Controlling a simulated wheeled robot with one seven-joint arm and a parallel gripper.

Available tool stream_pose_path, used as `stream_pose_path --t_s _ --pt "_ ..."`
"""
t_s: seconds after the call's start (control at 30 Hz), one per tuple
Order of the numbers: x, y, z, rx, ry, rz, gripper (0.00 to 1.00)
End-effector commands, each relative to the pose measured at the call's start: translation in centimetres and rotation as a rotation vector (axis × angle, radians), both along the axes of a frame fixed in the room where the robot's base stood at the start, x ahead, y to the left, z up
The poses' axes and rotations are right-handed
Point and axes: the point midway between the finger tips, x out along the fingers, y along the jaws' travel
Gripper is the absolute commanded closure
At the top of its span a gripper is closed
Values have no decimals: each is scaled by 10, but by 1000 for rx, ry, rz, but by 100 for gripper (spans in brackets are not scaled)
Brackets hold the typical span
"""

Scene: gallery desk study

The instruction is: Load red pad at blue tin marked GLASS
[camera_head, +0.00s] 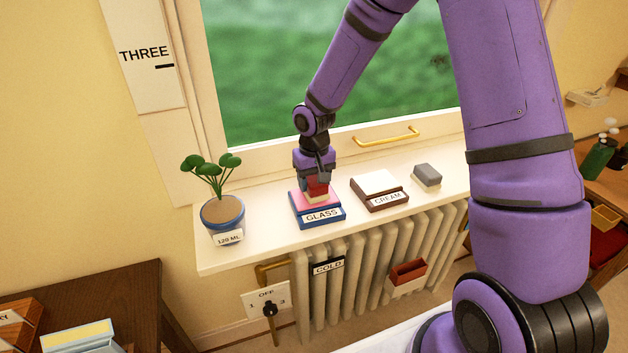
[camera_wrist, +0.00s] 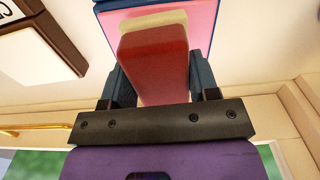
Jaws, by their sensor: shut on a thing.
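The blue tin marked GLASS (camera_head: 318,219) stands on the windowsill with a pink top surface; its blue edge and pink face also show in the wrist view (camera_wrist: 203,25). My gripper (camera_head: 317,183) is shut on the red pad (camera_head: 317,188), which has a cream layer along its lower side. In the wrist view the red pad (camera_wrist: 155,62) sits between the two fingers (camera_wrist: 155,85), over the pink surface. The pad is at or just above the tin's top; I cannot tell whether it touches.
A brown tin marked CREAM (camera_head: 388,198) with a white top and a grey block (camera_head: 427,175) stand to the right on the sill (camera_head: 265,253). A potted plant (camera_head: 223,212) stands to the left. A radiator (camera_head: 345,285) is below, and a brass window handle (camera_head: 387,137) is behind.

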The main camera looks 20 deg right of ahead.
Motion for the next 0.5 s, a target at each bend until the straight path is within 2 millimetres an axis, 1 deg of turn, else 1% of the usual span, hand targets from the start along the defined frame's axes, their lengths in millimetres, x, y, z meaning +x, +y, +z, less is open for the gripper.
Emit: stream_pose_path --t_s 0.5 --pt "0 0 -5 0 0 0 64"
